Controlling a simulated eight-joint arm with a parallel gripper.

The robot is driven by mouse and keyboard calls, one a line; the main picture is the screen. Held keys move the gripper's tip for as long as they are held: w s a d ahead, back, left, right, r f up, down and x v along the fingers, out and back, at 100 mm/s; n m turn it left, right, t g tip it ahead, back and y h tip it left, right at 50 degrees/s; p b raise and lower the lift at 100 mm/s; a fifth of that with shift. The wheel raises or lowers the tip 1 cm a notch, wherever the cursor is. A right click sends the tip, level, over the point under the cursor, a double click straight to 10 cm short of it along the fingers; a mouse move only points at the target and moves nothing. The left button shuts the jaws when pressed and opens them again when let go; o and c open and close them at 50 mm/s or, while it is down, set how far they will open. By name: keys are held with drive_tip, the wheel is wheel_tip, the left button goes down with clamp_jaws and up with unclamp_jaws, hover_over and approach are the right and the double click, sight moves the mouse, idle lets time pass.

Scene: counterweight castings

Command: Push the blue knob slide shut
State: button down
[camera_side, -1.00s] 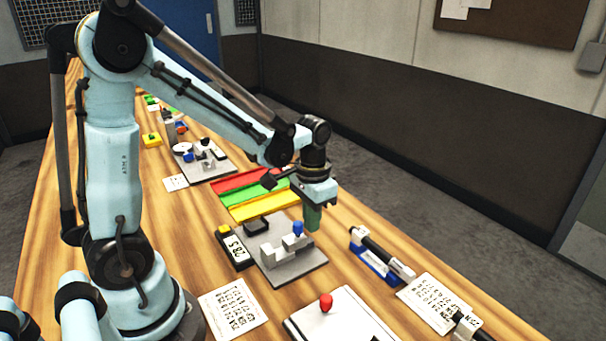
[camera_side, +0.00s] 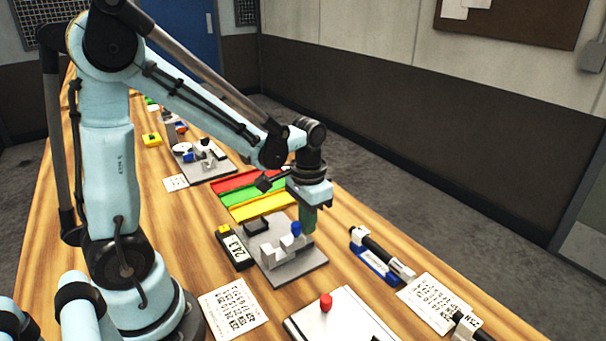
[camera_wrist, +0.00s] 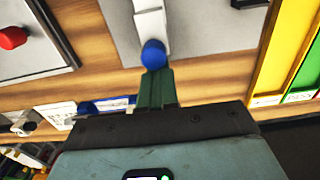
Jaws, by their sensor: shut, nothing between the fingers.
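The blue knob (camera_side: 296,228) sits on a white slide (camera_side: 288,242) mounted on a grey base plate (camera_side: 290,268). In the wrist view the blue knob (camera_wrist: 153,54) is at the end of the white slide (camera_wrist: 150,20). My gripper (camera_side: 308,232) has green fingers pointing down, just right of the knob in the side view. In the wrist view the closed fingertips (camera_wrist: 155,74) are right at the knob and appear to touch it. The fingers are shut with nothing between them.
A digital readout box (camera_side: 235,248) stands left of the plate. Red, green and yellow trays (camera_side: 264,207) lie behind. A blue-based black cylinder device (camera_side: 375,257) is to the right. A white panel with a red knob (camera_side: 326,302) is in front. Bare wood lies between.

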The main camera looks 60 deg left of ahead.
drive_tip(key=shift+s, duration=1.45)
idle(0.8)
drive_tip(key=shift+w, duration=0.2)
idle(0.4)
drive_tip(key=shift+r, duration=3.5)
